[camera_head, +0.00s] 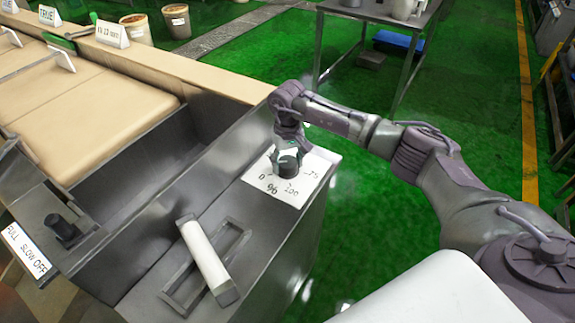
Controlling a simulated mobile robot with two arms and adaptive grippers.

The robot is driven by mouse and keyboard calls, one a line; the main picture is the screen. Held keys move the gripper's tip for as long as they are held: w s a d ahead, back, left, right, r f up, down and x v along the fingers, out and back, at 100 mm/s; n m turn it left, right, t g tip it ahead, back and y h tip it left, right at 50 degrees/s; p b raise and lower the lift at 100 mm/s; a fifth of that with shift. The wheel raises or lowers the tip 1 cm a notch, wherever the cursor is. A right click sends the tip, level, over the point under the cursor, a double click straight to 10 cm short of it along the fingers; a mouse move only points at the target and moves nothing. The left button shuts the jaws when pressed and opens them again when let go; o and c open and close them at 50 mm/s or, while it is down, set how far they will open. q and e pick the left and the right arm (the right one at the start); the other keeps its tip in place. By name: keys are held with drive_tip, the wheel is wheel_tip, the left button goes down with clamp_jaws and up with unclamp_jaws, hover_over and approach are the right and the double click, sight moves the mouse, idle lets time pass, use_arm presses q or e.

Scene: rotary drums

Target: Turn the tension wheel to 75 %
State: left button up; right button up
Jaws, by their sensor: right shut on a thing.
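The tension wheel (289,168) is a small dark knob on a white dial card (265,182) on top of the grey metal machine. My right gripper (288,156) comes down from above and is shut on the wheel. The gripper hides much of the wheel, so its pointer and setting cannot be read. My left gripper is not in view.
A white roller handle (205,257) lies in a slot nearer on the machine top. A black knob (62,227) with a "FULL SLOW OFF" label (26,251) stands at the left. A metal table (375,14) stands behind on the green floor.

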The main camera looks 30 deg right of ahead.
drive_tip(key=m+b, duration=0.2)
drive_tip(key=m, duration=0.1)
drive_tip(key=shift+f+m, duration=0.15)
drive_tip(key=shift+m, duration=0.25)
drive_tip(key=m+b, duration=0.2)
drive_tip(key=m, duration=0.2)
drive_tip(key=shift+m, duration=0.3)
drive_tip(key=m+b, duration=0.1)
drive_tip(key=m, duration=0.3)
drive_tip(key=m+b, duration=0.1)
drive_tip(key=m, duration=0.4)
drive_tip(key=shift+m, duration=0.4)
drive_tip(key=m, duration=0.5)
drive_tip(key=shift+r, duration=0.2)
drive_tip(key=m, duration=1.1)
drive_tip(key=shift+p, duration=0.35)
drive_tip(key=shift+m+p, duration=0.4)
drive_tip(key=shift+m, duration=2.3)
